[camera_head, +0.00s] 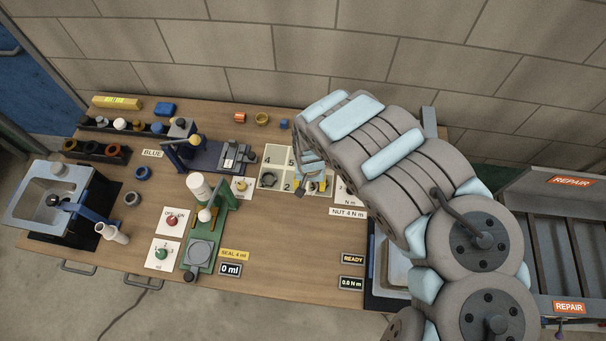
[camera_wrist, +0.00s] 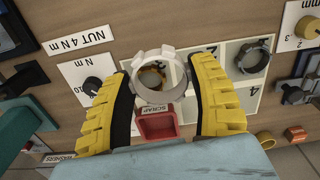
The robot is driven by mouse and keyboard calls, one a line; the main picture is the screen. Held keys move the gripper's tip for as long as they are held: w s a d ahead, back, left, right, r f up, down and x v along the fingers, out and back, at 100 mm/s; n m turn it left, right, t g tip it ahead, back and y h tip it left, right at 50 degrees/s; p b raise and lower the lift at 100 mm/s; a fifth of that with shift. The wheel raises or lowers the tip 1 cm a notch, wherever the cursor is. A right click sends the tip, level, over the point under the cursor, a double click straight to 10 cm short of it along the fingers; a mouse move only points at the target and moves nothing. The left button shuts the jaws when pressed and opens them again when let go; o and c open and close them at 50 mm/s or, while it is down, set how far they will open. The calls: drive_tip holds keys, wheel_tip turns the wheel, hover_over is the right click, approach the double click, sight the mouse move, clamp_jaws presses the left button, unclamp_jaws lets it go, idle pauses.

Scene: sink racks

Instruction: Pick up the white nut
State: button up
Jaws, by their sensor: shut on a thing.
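The white nut (camera_wrist: 156,97) is a short, wide ring with small lugs, held between the yellow fingers of my gripper (camera_wrist: 160,74) in the wrist view. Both fingertips press on its sides. Through its hole I see a brass-coloured ring on the numbered white board (camera_wrist: 215,55) below. I cannot tell how high the nut is above the board. In the head view my gripper (camera_head: 316,184) is over the right part of the board, and the nut cannot be made out clearly there.
A grey ring (camera_wrist: 253,55) sits on another board square. A red scrap tray (camera_wrist: 158,125) is close by. The blue fixture (camera_head: 205,155) and green press (camera_head: 210,235) stand left of my arm. The front middle of the bench (camera_head: 295,235) is clear.

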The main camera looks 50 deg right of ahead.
drive_tip(key=shift+s+a+r+p, duration=0.2)
drive_tip(key=shift+s+r+p, duration=0.2)
drive_tip(key=shift+s, duration=0.2)
drive_tip(key=shift+s+a+r+p, duration=0.15)
drive_tip(key=shift+s+r+p, duration=0.15)
drive_tip(key=shift+s+p, duration=0.25)
drive_tip(key=s+p, duration=0.1)
drive_tip(key=p, duration=0.2)
drive_tip(key=shift+s+a+r, duration=0.35)
drive_tip(key=shift+a+r, duration=0.05)
